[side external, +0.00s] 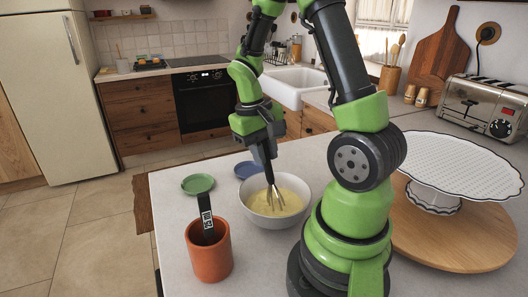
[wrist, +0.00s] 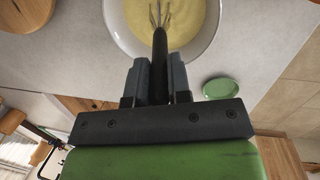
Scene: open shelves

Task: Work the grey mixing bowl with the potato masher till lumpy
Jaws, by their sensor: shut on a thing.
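A pale grey bowl (side external: 277,219) stands on the countertop, holding a smooth-looking yellow mass (side external: 293,203). It also shows at the top of the wrist view (wrist: 112,24). My gripper (side external: 264,147) is above the bowl, pointing down, shut on the dark handle of a tool. In the wrist view my gripper (wrist: 159,78) has one finger on each side of this handle. The tool looks like a wire whisk (side external: 272,196) rather than a potato masher. Its splayed wires reach into the yellow mass, their lower ends hidden. No potato masher is recognisable.
A terracotta cup (side external: 210,258) holding a black labelled utensil (side external: 207,218) stands front left. Green (side external: 197,184) and blue (side external: 249,170) small dishes lie near the bowl. A white cake stand (side external: 460,166) on a round wooden board (side external: 455,240) is at the right.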

